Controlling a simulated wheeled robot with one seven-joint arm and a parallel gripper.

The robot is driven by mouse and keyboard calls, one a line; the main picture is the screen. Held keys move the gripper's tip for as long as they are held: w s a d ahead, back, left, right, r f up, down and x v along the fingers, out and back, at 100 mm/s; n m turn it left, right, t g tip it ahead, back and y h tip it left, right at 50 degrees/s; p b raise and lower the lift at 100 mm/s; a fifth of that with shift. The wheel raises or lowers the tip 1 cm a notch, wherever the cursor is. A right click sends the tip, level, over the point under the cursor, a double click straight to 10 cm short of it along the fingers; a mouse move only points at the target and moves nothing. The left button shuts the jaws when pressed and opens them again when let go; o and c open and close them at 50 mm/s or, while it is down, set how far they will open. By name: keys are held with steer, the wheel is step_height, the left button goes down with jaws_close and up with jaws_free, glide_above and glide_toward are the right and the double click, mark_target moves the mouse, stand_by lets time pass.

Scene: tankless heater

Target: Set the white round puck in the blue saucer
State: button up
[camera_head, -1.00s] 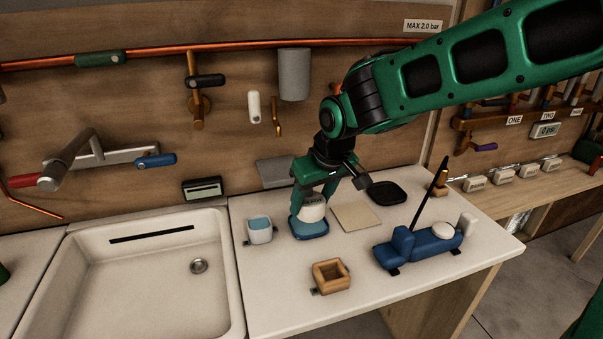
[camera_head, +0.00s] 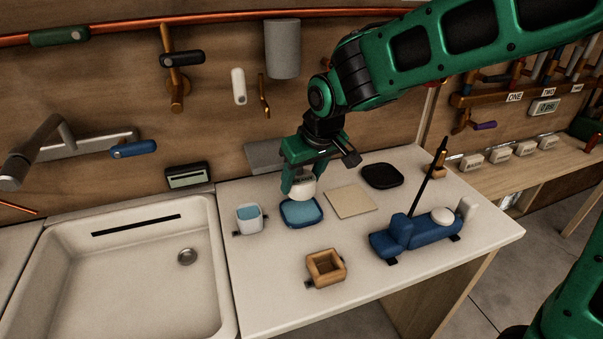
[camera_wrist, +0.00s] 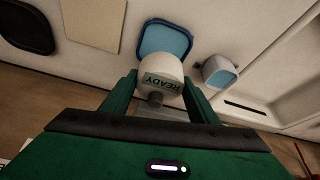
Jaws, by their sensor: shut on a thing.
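My gripper (camera_head: 302,188) is shut on a white round puck (camera_head: 304,190), which carries a label reading READY in the wrist view (camera_wrist: 164,70). A dark knob shows on the puck's near side there. The blue saucer (camera_head: 301,214) lies on the white counter just below the puck in the head view. In the wrist view the saucer (camera_wrist: 166,36) shows beyond the puck, which hides its near edge. The puck appears to be above the saucer's back part; I cannot tell the exact gap.
A white and blue cup (camera_head: 249,220) stands left of the saucer, beside the sink (camera_head: 140,270). A beige square (camera_head: 350,201) and a black tray (camera_head: 382,176) lie to the right. A wooden box (camera_head: 326,268) and a blue device (camera_head: 412,234) with upright rod stand in front.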

mark_target(308, 183)
steer(key=shift+f, duration=2.25)
steer(key=shift+f, duration=0.5)
steer(key=o, duration=1.2)
steer(key=v, duration=1)
steer(key=shift+s+r, duration=0.2)
steer(key=shift+r, duration=0.1)
